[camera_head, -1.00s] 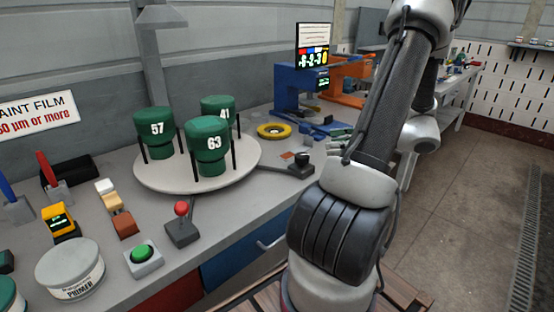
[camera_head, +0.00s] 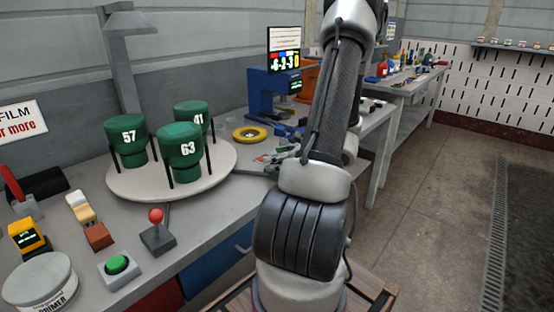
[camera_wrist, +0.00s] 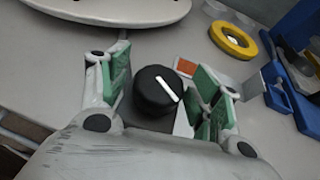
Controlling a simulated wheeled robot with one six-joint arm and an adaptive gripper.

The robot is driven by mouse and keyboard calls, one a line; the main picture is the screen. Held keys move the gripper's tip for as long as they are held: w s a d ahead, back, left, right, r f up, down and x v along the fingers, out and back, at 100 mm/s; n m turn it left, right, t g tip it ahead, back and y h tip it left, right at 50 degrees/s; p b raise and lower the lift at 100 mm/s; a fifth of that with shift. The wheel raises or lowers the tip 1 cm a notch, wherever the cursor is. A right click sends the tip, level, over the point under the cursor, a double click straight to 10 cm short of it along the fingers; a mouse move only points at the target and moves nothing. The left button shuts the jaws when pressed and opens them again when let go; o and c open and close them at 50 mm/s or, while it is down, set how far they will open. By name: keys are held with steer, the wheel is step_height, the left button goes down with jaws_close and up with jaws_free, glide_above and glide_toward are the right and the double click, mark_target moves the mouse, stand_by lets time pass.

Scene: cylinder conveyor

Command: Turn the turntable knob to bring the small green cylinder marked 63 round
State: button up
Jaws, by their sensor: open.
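The white turntable (camera_head: 202,184) stands on the bench and carries three green cylinders held by black posts. The small green cylinder marked 63 (camera_head: 184,162) is at its front right. Cylinders marked 57 (camera_head: 132,151) and 41 (camera_head: 186,112) stand to its left and behind. The black knob (camera_wrist: 153,94) with a white pointer line shows in the wrist view, between the fingers of my gripper (camera_wrist: 162,100). My gripper is open, with green-padded fingers on both sides of the knob and gaps visible. In the head view my arm hides the knob.
A yellow ring (camera_wrist: 233,40) and a blue stand (camera_wrist: 290,90) are to the right of the knob. A red-topped joystick (camera_head: 157,230) and a green button (camera_head: 118,265) are at the bench front. The turntable edge (camera_wrist: 110,12) lies beyond the knob.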

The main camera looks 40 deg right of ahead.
steer(key=c, duration=1)
steer(key=shift+o, duration=0.2)
steer(key=shift+n+y, duration=0.6)
steer(key=o, duration=1)
steer(key=shift+c, duration=0.2)
steer(key=v, duration=1.2)
steer(key=shift+r, duration=0.1)
